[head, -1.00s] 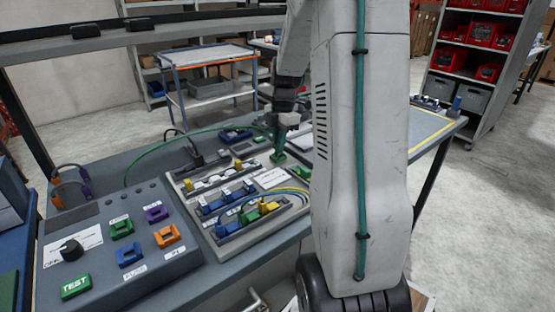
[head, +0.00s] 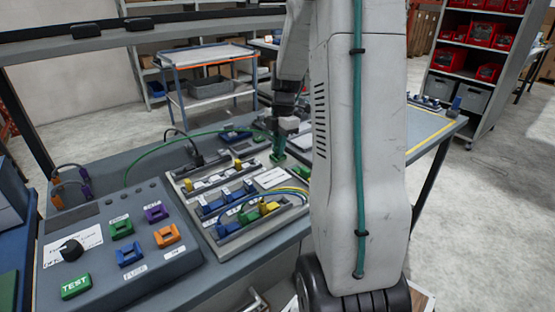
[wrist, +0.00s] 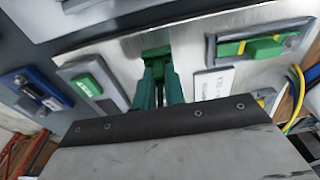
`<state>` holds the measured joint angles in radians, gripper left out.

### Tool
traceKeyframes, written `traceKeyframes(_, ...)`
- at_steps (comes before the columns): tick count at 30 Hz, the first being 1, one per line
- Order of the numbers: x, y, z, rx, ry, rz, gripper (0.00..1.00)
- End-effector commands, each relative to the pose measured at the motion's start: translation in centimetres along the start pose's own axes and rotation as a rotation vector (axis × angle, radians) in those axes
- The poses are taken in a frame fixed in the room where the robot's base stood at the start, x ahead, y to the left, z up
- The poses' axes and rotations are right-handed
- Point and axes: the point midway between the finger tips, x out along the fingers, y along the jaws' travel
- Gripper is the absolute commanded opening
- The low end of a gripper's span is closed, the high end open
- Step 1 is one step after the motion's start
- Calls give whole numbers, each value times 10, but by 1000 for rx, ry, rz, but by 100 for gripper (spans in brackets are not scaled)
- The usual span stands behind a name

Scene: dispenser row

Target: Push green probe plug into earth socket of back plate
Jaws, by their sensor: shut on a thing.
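My gripper (head: 280,140) is above the far right of the fixture board in the head view, pointing down. In the wrist view its two teal fingers (wrist: 160,88) are close together on the green probe plug (wrist: 157,54). The plug is at a bright metal plate (wrist: 130,48), apparently the back plate. The fingers hide much of the plug, and I cannot tell how deep it sits or whether it touches the socket. A green and yellow part (wrist: 255,47) is on the plate to the right.
A green button-like block (wrist: 86,86) and a blue connector (wrist: 42,90) lie to the left in the wrist view. In the head view, a green cable (head: 160,148) arches behind the fixture board (head: 205,228). A test panel (head: 95,275) stands at left.

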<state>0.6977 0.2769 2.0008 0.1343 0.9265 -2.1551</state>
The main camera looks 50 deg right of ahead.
Motion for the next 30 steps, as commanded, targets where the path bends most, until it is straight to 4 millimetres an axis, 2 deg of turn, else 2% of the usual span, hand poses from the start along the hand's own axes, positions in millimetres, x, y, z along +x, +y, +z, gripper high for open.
traceKeyframes(13,2,0,0,0,1,-1,0)
traceKeyframes(15,2,0,0,0,1,-1,26)
traceKeyframes(16,2,0,0,0,1,-1,34)
traceKeyframes(17,2,0,0,0,0,-1,37)
traceKeyframes(22,1,0,0,0,0,-1,37)
traceKeyframes(24,1,0,0,0,0,0,46)
traceKeyframes(30,1,0,0,0,0,0,46)
